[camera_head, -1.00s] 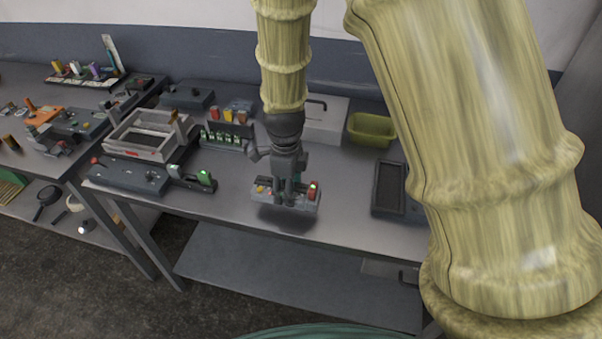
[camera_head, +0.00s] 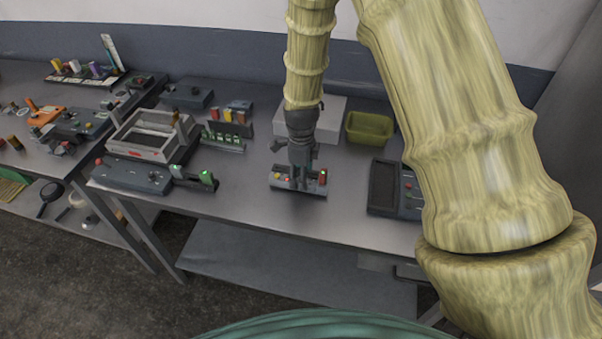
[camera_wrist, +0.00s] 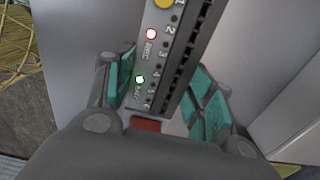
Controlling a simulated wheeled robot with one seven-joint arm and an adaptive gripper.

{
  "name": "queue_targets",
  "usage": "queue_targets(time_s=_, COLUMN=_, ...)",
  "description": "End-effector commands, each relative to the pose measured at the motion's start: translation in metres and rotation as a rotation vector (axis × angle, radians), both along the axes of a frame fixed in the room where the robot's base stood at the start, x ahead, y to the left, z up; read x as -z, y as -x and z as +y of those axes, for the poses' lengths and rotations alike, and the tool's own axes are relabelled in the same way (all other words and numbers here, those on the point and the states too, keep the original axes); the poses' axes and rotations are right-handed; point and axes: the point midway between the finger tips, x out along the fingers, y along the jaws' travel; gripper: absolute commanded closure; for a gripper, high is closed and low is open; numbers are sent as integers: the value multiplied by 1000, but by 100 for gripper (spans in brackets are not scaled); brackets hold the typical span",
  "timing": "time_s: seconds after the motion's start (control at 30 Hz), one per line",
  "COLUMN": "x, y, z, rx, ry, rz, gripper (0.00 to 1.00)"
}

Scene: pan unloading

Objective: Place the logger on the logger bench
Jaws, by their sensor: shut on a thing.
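The logger (camera_head: 312,189) is a long grey box with coloured buttons and a red part at its right end. In the wrist view the logger (camera_wrist: 172,62) shows numbered slots, a red light and a green light. My gripper (camera_head: 296,180) reaches down onto it from above. Its green-padded fingers (camera_wrist: 165,92) lie on both sides of the logger and are shut on it. The logger is level over the front middle of the grey bench (camera_head: 240,196); I cannot tell whether it touches the top. My gripper hides part of its middle.
A dark panelled device (camera_head: 384,187) stands to the right. A white box (camera_head: 327,116) and an olive bin (camera_head: 370,128) stand behind. Bare bench lies around the logger.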

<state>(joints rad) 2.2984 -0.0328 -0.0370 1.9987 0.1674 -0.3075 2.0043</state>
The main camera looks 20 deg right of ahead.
Motion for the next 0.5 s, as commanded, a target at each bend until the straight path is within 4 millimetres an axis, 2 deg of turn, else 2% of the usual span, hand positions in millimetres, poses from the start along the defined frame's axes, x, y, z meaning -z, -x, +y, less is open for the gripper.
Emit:
queue_targets(time_s=0.13, x=7, y=0, z=0, rx=0, ry=1, rz=-1, gripper=80)
queue_targets(time_s=0.5, x=11, y=0, z=0, rx=0, ry=1, rz=-2, gripper=80)
